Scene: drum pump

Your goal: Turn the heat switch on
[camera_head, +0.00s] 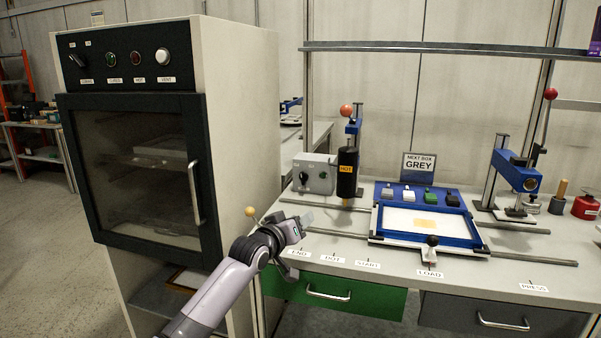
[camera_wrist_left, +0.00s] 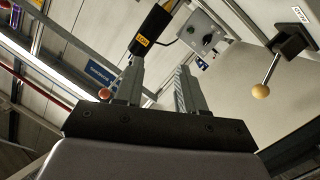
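A grey control box (camera_head: 314,173) with a black knob (camera_head: 303,177) and small labels too small to read stands on the bench, left of a black cylinder marked HOT (camera_head: 347,172). In the left wrist view the box (camera_wrist_left: 203,34) and its dark knob (camera_wrist_left: 208,39) show beyond the fingers. Which switch is the heat switch cannot be read; the oven panel (camera_head: 122,60) also has a dark switch (camera_head: 77,60) and several buttons. My left gripper (camera_head: 303,218) is in front of and below the box, apart from it. Its fingers (camera_wrist_left: 158,88) are spread and empty. My right gripper is out of view.
A ball-ended lever (camera_wrist_left: 261,90) is near my left gripper. A blue-framed tray (camera_head: 425,241) and a blue press (camera_head: 513,172) stand further right on the bench (camera_head: 440,281). The closed oven door (camera_head: 145,180) is left. The bench front between gripper and box looks clear.

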